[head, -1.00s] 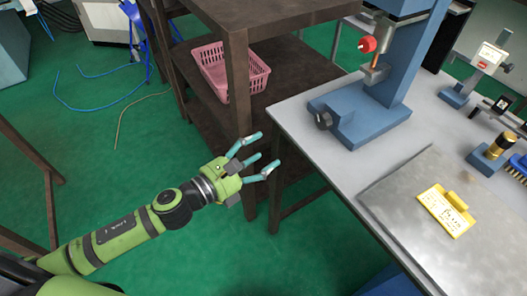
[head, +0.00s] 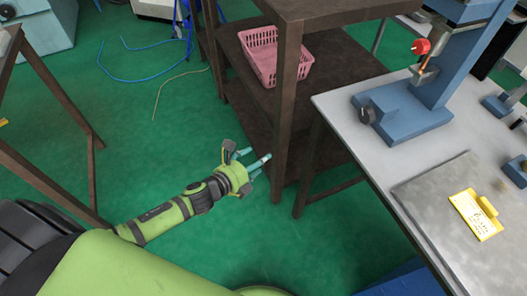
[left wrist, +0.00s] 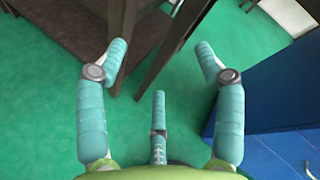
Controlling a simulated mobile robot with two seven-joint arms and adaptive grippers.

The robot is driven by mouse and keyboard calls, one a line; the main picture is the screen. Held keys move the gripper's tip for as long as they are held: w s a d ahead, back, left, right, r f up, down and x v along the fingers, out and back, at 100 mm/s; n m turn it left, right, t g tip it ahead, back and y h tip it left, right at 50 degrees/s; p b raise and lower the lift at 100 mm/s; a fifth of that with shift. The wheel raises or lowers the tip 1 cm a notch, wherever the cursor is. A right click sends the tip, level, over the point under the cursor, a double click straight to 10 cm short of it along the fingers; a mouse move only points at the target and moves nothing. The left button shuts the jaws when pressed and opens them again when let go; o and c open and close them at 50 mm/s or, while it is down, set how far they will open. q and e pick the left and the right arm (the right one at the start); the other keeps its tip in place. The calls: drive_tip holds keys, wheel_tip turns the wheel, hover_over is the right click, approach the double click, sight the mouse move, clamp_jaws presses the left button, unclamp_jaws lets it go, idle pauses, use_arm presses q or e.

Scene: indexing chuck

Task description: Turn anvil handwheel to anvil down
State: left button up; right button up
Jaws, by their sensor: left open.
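A blue bench device (head: 405,110) stands on the grey table, with an upright blue column. A dark round handwheel (head: 367,114) sits on the left side of its base; I take it to be the anvil handwheel. A red knob (head: 421,47) and a metal spindle (head: 424,68) show above the base. My left gripper (head: 256,168) is open and empty, below and left of the table, beside a brown shelf leg and well apart from the handwheel. Its spread teal fingers also show in the left wrist view (left wrist: 160,70). My right gripper is not in view.
The grey table (head: 335,105) bears a metal plate (head: 425,195) and yellow sign (head: 475,214). A blue cabinet (left wrist: 275,95) is at right in the wrist view.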

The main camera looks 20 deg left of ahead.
use_arm(q)
drive_tip(key=shift+s+a+f+n+y, duration=0.15)
drive_tip(key=shift+a+f+n, duration=0.15)
drive_tip(key=shift+f+n, duration=0.15)
drive_tip(key=shift+s+a+f+n+y, duration=0.15)
drive_tip(key=shift+a+f+n, duration=0.15)
drive_tip(key=shift+f, duration=0.2)
drive_tip(key=m+h+b, duration=0.2)
drive_tip(key=m+h, duration=0.6)
drive_tip(key=m, duration=1)
approach(364, 116)
drive_tip(key=x, duration=0.3)
drive_tip(key=shift+n+t, duration=0.25)
drive_tip(key=shift+t, duration=0.05)
drive_tip(key=shift+x, duration=3.05)
drive_tip(key=shift+d+f, duration=0.1)
drive_tip(key=shift+f, duration=0.05)
drive_tip(key=c, duration=1.1)
